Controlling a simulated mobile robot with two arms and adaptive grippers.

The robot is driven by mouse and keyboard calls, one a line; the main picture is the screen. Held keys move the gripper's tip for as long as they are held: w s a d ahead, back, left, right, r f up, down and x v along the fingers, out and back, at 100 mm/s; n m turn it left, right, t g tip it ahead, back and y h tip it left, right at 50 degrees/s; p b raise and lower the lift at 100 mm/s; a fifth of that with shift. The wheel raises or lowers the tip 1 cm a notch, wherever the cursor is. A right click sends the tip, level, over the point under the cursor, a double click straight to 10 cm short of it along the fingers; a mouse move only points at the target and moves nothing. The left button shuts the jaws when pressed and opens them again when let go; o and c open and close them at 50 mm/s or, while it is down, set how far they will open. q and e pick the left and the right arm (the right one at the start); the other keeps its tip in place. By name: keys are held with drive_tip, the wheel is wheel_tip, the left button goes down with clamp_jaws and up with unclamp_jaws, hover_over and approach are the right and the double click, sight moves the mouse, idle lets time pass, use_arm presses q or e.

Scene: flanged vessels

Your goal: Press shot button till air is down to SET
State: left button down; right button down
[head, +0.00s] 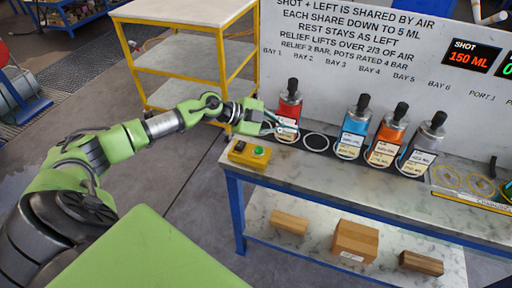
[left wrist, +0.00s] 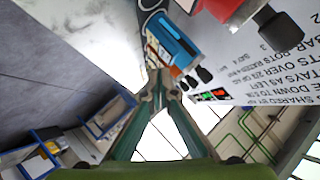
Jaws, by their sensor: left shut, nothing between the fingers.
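A yellow button box (head: 249,154) with a green button (head: 258,151) sits on the bench's left front corner. My left gripper (head: 290,128) is shut and empty, above and behind the box, beside the red vessel (head: 290,104); whether it touches that vessel I cannot tell. In the left wrist view the fingertips (left wrist: 163,78) meet, with the blue vessel (left wrist: 172,40) beyond. The SHOT display (head: 470,55) reads 150 ML in red. A second display (head: 508,68) with green digits is cut off at the right edge. My right gripper is not in view.
The blue vessel (head: 353,128), orange vessel (head: 387,135) and grey vessel (head: 422,147) stand in bays on the bench. An empty ring (head: 316,142) lies between red and blue. A yellow cart (head: 180,60) stands behind.

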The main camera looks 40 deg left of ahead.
sight(257, 150)
use_arm(q)
drive_tip(key=s+a+g+y, duration=0.2)
drive_tip(key=a, duration=0.7)
drive_tip(key=shift+s+a+f+n+y, duration=0.25)
drive_tip(key=shift+a+f+n+y, duration=0.05)
drive_tip(key=shift+a, duration=0.05)
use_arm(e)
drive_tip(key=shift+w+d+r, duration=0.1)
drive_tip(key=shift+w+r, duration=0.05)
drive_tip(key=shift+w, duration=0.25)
use_arm(q)
drive_tip(key=shift+f, duration=0.1)
